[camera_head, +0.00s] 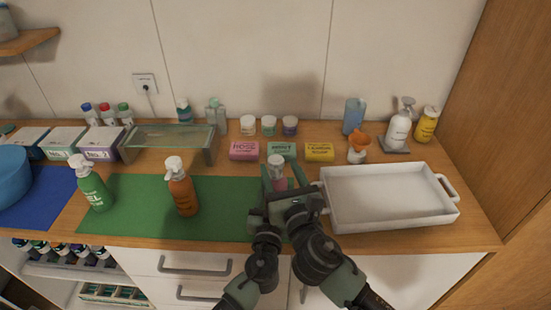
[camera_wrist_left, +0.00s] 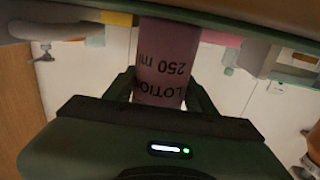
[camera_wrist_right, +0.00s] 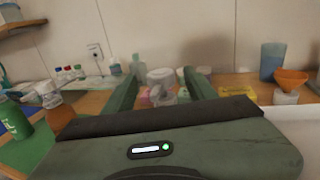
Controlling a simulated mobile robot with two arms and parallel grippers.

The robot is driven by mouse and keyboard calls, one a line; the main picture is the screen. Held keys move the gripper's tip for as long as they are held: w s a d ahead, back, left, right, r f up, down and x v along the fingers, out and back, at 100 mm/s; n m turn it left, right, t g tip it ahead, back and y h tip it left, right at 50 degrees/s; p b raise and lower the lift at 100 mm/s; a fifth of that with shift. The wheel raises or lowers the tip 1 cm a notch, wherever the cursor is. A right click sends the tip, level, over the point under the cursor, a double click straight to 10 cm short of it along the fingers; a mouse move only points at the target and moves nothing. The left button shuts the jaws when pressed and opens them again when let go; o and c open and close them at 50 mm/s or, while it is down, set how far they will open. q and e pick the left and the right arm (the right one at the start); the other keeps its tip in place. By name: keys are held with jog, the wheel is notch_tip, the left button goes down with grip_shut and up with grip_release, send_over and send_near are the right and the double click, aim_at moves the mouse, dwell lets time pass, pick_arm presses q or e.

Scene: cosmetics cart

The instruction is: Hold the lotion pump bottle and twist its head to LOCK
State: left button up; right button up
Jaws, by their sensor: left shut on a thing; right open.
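The pink lotion pump bottle (camera_head: 280,184) stands upright at the counter's front middle, with its pale pump head (camera_head: 277,160) on top. In the left wrist view its body (camera_wrist_left: 168,60) shows the upside-down words "LOTION 250 ml". My left gripper (camera_wrist_left: 161,88) is shut on that body; in the head view its fingers are mostly hidden. My right gripper (camera_wrist_right: 165,84) is open, above the left one, with a finger on each side of the pump head (camera_wrist_right: 161,80). I cannot tell whether either finger touches the head, and no lock mark is readable.
A white tray (camera_head: 388,222) sits close to the right. An orange pump bottle (camera_head: 183,192) and a green one (camera_head: 92,186) stand on the green mat (camera_head: 140,216) to the left. Soap boxes, including a yellow one (camera_head: 319,152), lie just behind. The mat's middle has free room.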

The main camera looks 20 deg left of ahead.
aim_at(275, 159)
jog(key=shift+x, duration=2.25)
jog(key=shift+c, duration=0.3)
grip_shut()
jog(key=shift+y, duration=0.3)
jog(key=n+g+y, duration=0.2)
jog(key=shift+w+d+n+g+y, duration=0.1)
jog(key=shift+n+g+y, duration=0.3)
jog(key=n+g+y, duration=0.2)
jog(key=g, duration=0.1)
jog(key=n+g+y, duration=0.2)
jog(key=n+g, duration=0.1)
jog(key=g, duration=0.1)
jog(key=shift+n+g+y, duration=0.2)
jog(key=shift+n+g, duration=1)
jog(key=shift+g, duration=0.55)
jog(key=shift+n+g+y, duration=0.2)
jog(key=shift+n+g, duration=1)
jog(key=shift+g, duration=0.55)
jog(key=shift+s+n+g, duration=0.3)
jog(key=shift+n+g, duration=0.1)
jog(key=shift+g, duration=0.3)
